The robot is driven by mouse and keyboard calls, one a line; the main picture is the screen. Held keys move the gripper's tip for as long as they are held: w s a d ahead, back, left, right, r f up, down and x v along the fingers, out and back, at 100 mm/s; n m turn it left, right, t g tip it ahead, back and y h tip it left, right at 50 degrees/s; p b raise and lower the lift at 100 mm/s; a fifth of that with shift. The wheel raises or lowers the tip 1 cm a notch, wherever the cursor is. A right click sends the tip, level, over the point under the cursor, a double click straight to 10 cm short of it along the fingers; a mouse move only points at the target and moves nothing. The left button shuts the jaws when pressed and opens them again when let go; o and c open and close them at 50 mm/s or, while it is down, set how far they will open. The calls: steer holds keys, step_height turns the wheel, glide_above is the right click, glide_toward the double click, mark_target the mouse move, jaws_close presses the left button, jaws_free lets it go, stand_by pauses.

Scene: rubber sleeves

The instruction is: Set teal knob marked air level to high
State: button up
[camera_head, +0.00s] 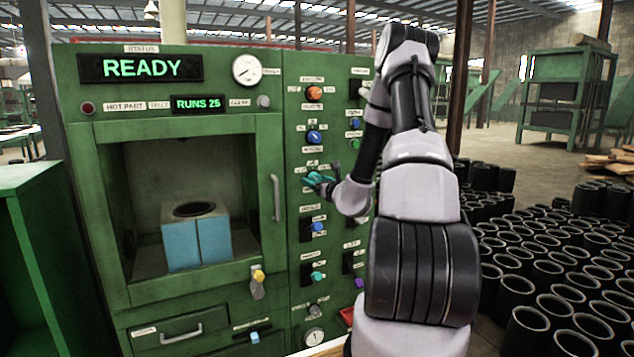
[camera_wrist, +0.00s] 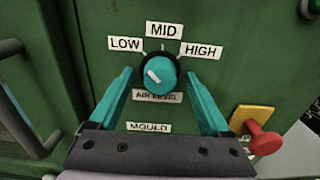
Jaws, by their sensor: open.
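The teal knob (camera_wrist: 160,83) sits on the green panel in the wrist view, above a label reading AIR LEVEL. LOW, MID and HIGH labels are arranged around its top. Its white pointer mark points up and left, toward LOW. My gripper (camera_wrist: 158,76) is open, with one teal finger on each side of the knob and a visible gap at both sides. In the head view my gripper (camera_head: 318,181) is at the control panel, and the knob cannot be told apart from the teal fingers there.
A blue knob (camera_head: 315,137) is above my gripper and another blue knob (camera_head: 318,226) below. A red plunger on a yellow plate (camera_wrist: 262,139) is close to the right finger. A door handle (camera_head: 276,198) stands left. Black sleeves (camera_head: 527,329) crowd the floor at right.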

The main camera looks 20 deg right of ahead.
jaws_close()
steer(key=m, duration=0.4)
steer(key=shift+m, duration=0.4)
steer(key=m, duration=0.4)
steer(key=shift+m, duration=0.3)
steer(key=m, duration=0.4)
steer(key=shift+r+m, duration=0.1)
steer(key=shift+m, duration=2.1)
